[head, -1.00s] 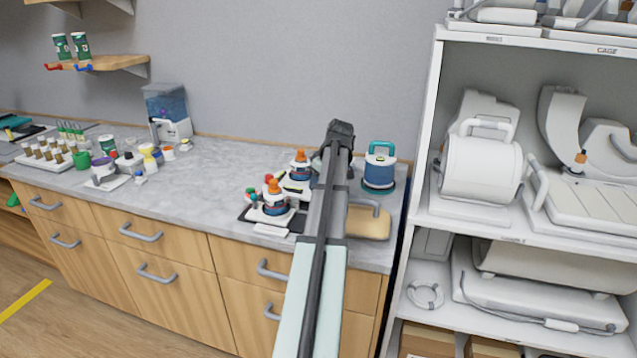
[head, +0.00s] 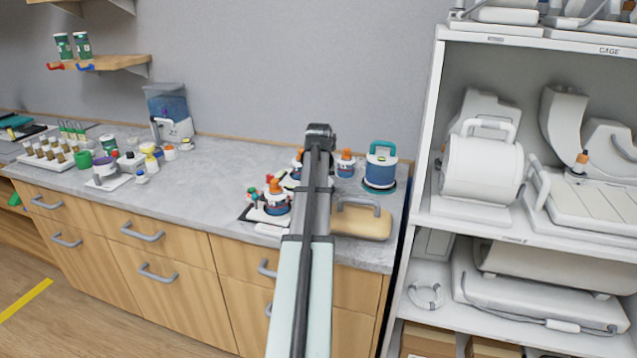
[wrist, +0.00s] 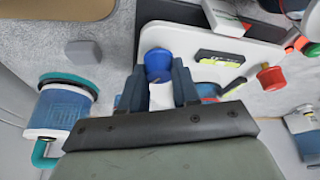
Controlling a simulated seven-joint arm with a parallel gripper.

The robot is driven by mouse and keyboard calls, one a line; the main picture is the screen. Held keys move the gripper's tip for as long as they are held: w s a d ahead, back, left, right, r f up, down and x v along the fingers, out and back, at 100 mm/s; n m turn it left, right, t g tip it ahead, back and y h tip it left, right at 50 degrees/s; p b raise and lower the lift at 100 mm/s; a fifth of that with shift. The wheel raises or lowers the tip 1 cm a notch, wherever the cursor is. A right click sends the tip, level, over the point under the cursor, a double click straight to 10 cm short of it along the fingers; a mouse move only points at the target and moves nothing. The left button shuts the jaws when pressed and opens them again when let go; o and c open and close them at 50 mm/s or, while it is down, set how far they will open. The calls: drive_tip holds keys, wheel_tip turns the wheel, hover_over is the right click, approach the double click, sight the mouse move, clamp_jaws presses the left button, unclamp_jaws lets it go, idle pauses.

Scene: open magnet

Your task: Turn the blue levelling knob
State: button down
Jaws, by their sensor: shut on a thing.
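The blue levelling knob (wrist: 158,66) shows in the wrist view at the edge of a white plate (wrist: 185,15). My gripper (wrist: 158,84) has one dark finger on each side of it and is shut on the knob. A white cylindrical part (wrist: 162,96) shows between the fingers, below the knob in the picture. The plate carries a yellow-green level vial (wrist: 219,57). A red knob (wrist: 270,78) stands to the right, apart from my fingers. In the head view my arm hides the blue knob and the fingertips.
A blue-and-white canister (head: 381,167) stands right of my arm; it also shows in the wrist view (wrist: 58,108). A tan handled block (head: 362,222) lies close by. Orange-topped units stand at both sides, one at left (head: 275,202), one at right (head: 346,163). A white shelf (head: 422,170) bounds the right.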

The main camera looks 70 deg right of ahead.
drive_tip(key=shift+m, duration=0.6)
drive_tip(key=shift+g, duration=0.3)
drive_tip(key=c, duration=0.8)
unclamp_jaws()
drive_tip(key=shift+r, duration=0.15)
drive_tip(key=v, duration=1.3)
drive_tip(key=shift+s+a+r, duration=0.1)
drive_tip(key=shift+a+r, duration=0.1)
